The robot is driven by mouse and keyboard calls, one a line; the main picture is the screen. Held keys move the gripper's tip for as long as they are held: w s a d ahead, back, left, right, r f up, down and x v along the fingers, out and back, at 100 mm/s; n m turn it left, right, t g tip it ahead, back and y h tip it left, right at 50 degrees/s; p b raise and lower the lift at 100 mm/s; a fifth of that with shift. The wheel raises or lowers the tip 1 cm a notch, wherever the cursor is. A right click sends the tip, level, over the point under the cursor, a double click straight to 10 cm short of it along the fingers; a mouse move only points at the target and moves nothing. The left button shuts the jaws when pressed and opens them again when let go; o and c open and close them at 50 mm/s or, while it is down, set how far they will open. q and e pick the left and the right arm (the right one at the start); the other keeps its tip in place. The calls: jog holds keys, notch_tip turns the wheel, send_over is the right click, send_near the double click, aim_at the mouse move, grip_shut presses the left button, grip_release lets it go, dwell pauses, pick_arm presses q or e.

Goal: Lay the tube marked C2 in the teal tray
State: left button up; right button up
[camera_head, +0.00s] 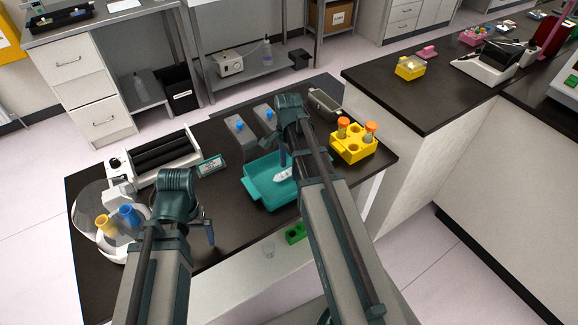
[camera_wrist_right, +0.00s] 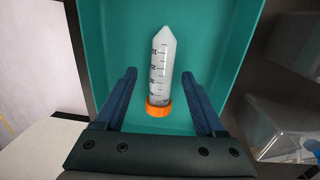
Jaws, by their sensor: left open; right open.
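The teal tray (camera_head: 258,195) sits on the dark bench and also fills much of the right wrist view (camera_wrist_right: 103,30). A clear conical tube (camera_wrist_right: 162,70) with an orange cap lies in it; its pale tip end shows in the head view (camera_head: 283,174). No C2 mark is readable on it. My right gripper (camera_wrist_right: 159,77) is open, with the capped end between its fingers in the picture; no contact shows. A yellow rack (camera_head: 352,152) holds two upright orange-capped tubes (camera_head: 343,126), labels unreadable. My left gripper (camera_head: 210,232) is open and empty near the bench's front edge.
A white device (camera_head: 112,245) with yellow and blue tubes stands at the left. A roller unit (camera_head: 160,155) and two grey blocks (camera_head: 240,140) are behind the tray. A small green rack (camera_head: 296,233) is in front.

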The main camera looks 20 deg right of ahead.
pick_arm(q)
jog(key=shift+r, duration=0.1)
pick_arm(e)
jog(key=shift+r, duration=0.1)
pick_arm(q)
notch_tip(320, 180, up, 14)
jog(key=p, duration=1.3)
jog(key=shift+f+p, duration=0.25)
jog(key=shift+p, duration=0.1)
pick_arm(e)
notch_tip(320, 180, up, 14)
jog(key=w, duration=0.1)
jog(key=shift+d+f, duration=0.2)
pick_arm(q)
jog(key=shift+f, duration=0.1)
pick_arm(e)
jog(key=shift+f, duration=0.15)
pick_arm(q)
notch_tip(320, 180, down, 13)
jog(key=b, duration=1.3)
jog(key=shift+f, duration=0.1)
pick_arm(e)
jog(key=f, duration=0.8)
jog(key=s+f, duration=0.1)
jog(key=f, duration=0.4)
jog(key=shift+a, duration=0.2)
pick_arm(q)
jog(key=shift+r, duration=0.25)
pick_arm(e)
jog(key=shift+r, duration=0.15)
